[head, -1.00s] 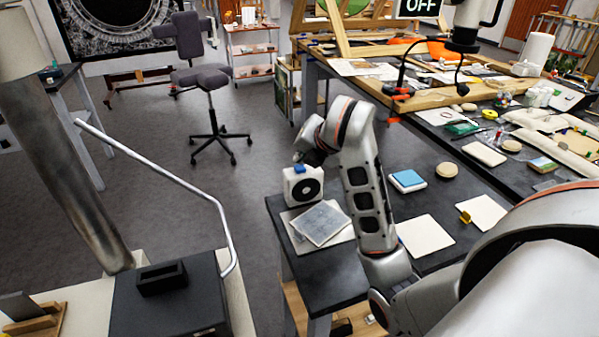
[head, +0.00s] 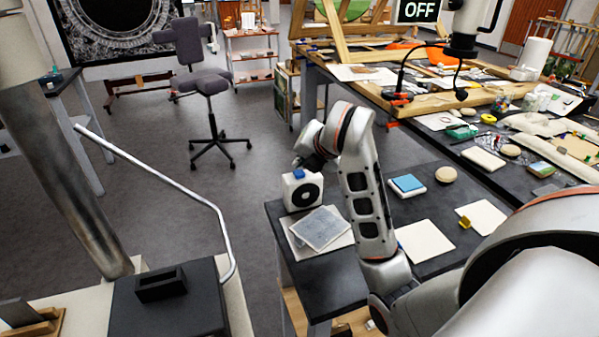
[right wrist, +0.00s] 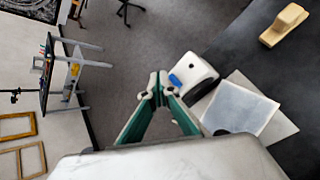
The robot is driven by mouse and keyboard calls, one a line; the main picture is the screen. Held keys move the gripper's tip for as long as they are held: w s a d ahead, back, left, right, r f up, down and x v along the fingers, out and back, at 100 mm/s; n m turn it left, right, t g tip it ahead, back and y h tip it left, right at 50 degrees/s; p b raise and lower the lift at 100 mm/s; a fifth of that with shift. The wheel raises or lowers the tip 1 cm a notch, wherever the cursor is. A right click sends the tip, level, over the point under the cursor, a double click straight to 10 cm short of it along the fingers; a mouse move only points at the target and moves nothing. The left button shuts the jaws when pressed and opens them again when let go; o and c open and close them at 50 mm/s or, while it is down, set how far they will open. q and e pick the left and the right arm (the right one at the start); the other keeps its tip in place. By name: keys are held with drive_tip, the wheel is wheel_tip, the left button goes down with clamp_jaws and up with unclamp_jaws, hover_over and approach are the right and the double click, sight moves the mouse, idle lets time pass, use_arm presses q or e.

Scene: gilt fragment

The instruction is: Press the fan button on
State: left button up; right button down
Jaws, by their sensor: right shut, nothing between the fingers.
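The fan is a small white box (head: 316,180) with a round black grille, standing at the left corner of the dark table in the head view. Its blue button (head: 299,174) is on top. The fan (right wrist: 200,70) and its blue button (right wrist: 175,80) also show in the right wrist view. My right gripper (head: 299,164) is just above the button in the head view. In the right wrist view its fingertips (right wrist: 157,90) are together and empty, just left of the button. I cannot tell whether they touch it. My left gripper is not in view.
A grey sheet (head: 322,229) on a pale board lies in front of the fan. A blue-topped block (head: 407,184) and a round wooden disc (head: 446,174) lie to the right. Floor is open left of the table.

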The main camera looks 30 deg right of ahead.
sight(301, 174)
idle(0.3)
drive_tip(key=shift+f, duration=0.15)
drive_tip(key=shift+f+b, duration=0.3)
drive_tip(key=shift+f, duration=0.05)
idle(0.4)
drive_tip(key=shift+r, duration=0.1)
drive_tip(key=shift+r+p, duration=0.4)
drive_tip(key=shift+p, duration=0.05)
wheel_tip(301, 174, up, 6)
drive_tip(key=p, duration=0.5)
drive_tip(key=shift+r+p, duration=0.1)
drive_tip(key=shift+p, duration=0.3)
